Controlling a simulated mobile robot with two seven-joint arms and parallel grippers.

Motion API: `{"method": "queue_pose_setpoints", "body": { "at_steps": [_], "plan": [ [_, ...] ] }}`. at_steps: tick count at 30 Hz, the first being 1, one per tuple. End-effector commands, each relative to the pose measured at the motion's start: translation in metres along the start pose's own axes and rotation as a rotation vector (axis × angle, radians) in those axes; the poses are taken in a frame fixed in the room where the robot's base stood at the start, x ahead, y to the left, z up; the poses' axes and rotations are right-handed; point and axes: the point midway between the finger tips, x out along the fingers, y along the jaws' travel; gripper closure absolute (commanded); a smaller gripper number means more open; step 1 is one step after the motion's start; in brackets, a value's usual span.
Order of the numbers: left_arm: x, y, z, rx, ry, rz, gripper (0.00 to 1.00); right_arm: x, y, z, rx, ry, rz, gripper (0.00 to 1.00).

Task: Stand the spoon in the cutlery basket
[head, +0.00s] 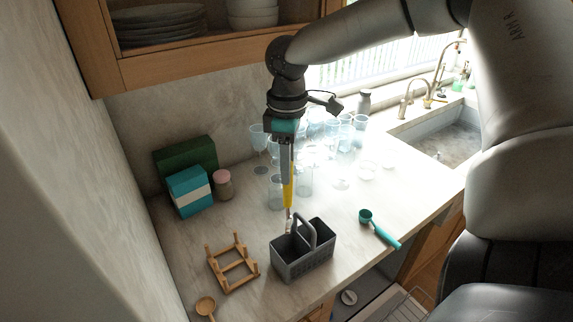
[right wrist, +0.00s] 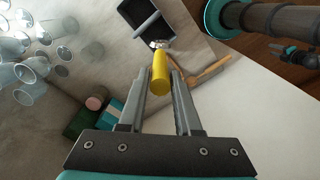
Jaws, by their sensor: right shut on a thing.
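My right gripper (head: 287,178) points straight down over the counter and is shut on the yellow handle of the spoon (head: 288,193). The spoon hangs upright with its metal end down, at the left part of the grey cutlery basket (head: 305,264). Its lower end is close to the basket's rim and handle; I cannot tell how far inside it reaches. In the right wrist view the yellow handle (right wrist: 160,75) sits between the fingertips (right wrist: 160,72), with the basket (right wrist: 134,10) just beyond.
A wooden rack (head: 241,284) and wooden spoon (head: 205,306) lie left of the basket. A teal scoop (head: 385,234) lies to its right. Several clear glasses (head: 276,192) stand behind, near my arm. Teal and green boxes (head: 188,192) and a pink-lidded jar (head: 222,186) stand back left.

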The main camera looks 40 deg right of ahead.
Motion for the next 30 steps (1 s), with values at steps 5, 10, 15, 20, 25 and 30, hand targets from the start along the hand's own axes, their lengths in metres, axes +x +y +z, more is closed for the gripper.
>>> {"method": "queue_pose_setpoints", "body": {
  "at_steps": [5,10,15,20,25,30],
  "plan": [
    [-0.001,0.000,-0.001,0.000,0.001,-0.001,0.50,-0.001,0.000,0.000,0.000,0.001,0.000,1.00],
    [-0.001,-0.001,-0.005,0.000,0.008,-0.002,0.50,0.002,0.000,-0.001,0.000,0.002,-0.001,1.00],
    [0.008,-0.002,-0.009,0.000,0.016,-0.002,0.50,0.015,0.000,-0.001,0.001,0.002,-0.001,1.00],
    [0.018,-0.002,-0.009,0.000,0.017,-0.003,0.50,0.030,0.000,-0.001,0.000,0.002,-0.001,1.00],
    [0.029,-0.002,-0.008,0.000,0.017,-0.003,0.50,0.045,0.000,-0.001,0.000,0.002,0.000,1.00],
    [0.035,-0.002,-0.007,0.000,0.017,-0.003,0.50,0.053,0.000,-0.001,0.000,0.002,0.000,1.00]
  ]
}}
